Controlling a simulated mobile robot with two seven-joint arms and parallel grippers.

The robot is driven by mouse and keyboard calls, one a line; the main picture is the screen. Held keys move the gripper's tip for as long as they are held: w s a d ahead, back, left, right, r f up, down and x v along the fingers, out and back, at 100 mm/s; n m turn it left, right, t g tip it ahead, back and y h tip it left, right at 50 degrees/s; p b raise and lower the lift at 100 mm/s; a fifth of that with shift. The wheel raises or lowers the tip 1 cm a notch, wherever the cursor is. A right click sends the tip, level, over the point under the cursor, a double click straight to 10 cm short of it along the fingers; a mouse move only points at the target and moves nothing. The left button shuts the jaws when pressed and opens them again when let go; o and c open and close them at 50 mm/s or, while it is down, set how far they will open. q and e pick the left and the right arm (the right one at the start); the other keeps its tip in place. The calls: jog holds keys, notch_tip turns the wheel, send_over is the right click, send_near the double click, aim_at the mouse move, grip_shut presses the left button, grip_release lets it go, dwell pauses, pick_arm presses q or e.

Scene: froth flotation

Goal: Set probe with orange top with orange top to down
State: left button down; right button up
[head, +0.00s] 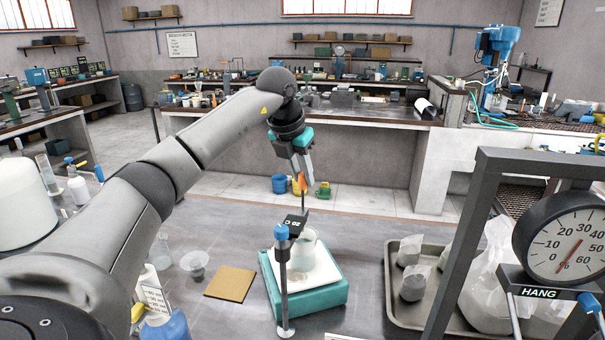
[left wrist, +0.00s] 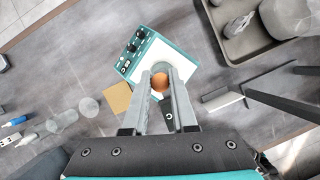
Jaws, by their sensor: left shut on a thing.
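The probe with the orange top (head: 303,183) stands upright above the glass beaker (head: 305,242). Its thin dark shaft runs down to a dark holder marked "20 C" (head: 293,223). My left gripper (head: 302,174) points down and is shut on the orange top. In the left wrist view the orange top (left wrist: 160,82) shows between the two grey fingers. The holder sits on a metal stand with a blue knob (head: 281,232). The beaker rests on the white plate of a teal stirrer (head: 317,299). The probe's lower end is hard to make out. My right gripper is out of view.
A brown square pad (head: 230,284) and a small glass dish (head: 195,264) lie left of the stirrer. A tray with bagged samples (head: 399,310) stands to the right. A dark frame with a dial gauge (head: 567,239) rises at the front right.

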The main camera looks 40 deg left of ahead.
aim_at(302, 211)
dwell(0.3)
pick_arm(q)
notch_tip(302, 211, down, 5)
jog(key=shift+f+b, duration=0.2)
jog(key=shift+b, duration=0.8)
jog(key=shift+f, duration=0.25)
jog(key=shift+s, duration=0.1)
jog(key=c, duration=0.7)
grip_release()
jog(key=shift+r, duration=0.1)
jog(key=v, duration=1.5)
jog(key=shift+d, duration=0.1)
